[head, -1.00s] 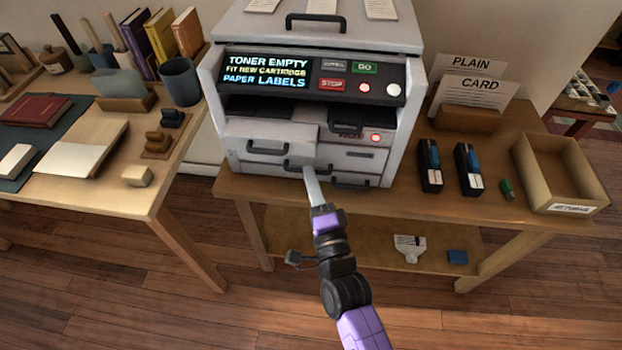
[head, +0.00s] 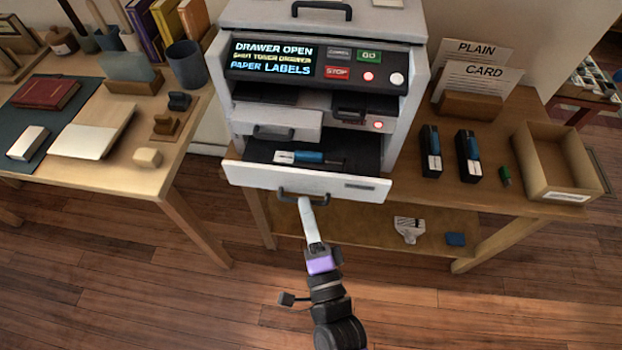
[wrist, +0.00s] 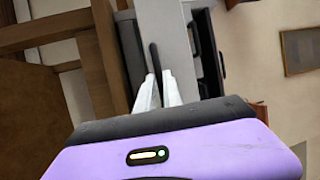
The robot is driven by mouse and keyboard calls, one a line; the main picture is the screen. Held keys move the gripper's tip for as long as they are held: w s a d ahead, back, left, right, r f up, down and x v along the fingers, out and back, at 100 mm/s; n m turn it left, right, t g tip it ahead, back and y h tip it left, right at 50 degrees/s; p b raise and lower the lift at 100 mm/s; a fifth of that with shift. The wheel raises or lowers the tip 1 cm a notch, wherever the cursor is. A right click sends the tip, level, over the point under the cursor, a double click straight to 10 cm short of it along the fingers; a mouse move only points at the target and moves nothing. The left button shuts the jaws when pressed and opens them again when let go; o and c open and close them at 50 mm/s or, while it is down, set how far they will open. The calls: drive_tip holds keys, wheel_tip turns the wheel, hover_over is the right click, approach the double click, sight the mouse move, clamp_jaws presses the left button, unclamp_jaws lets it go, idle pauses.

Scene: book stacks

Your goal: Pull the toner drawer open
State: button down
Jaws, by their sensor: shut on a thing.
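The toner drawer (head: 345,186) of the grey printer (head: 412,75) stands pulled out, its white front clear of the body. A blue-and-white cartridge (head: 310,157) lies in its dark tray. My gripper (head: 304,202) is shut on the dark drawer handle (head: 283,195) at the front. In the wrist view my gripper's pale fingers (wrist: 159,90) close around the dark handle bar (wrist: 155,60). The printer display (head: 272,58) reads "DRAWER OPEN", with "PAPER LABELS" on the bottom line.
A side desk (head: 120,165) is on the left. Open floor lies in front.

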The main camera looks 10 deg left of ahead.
drive_tip(key=shift+s+f, duration=0.1)
drive_tip(key=shift+s, duration=0.9)
drive_tip(key=c, duration=1.5)
unclamp_jaws()
drive_tip(key=shift+b+v, duration=0.35)
drive_tip(key=shift+v, duration=3.5)
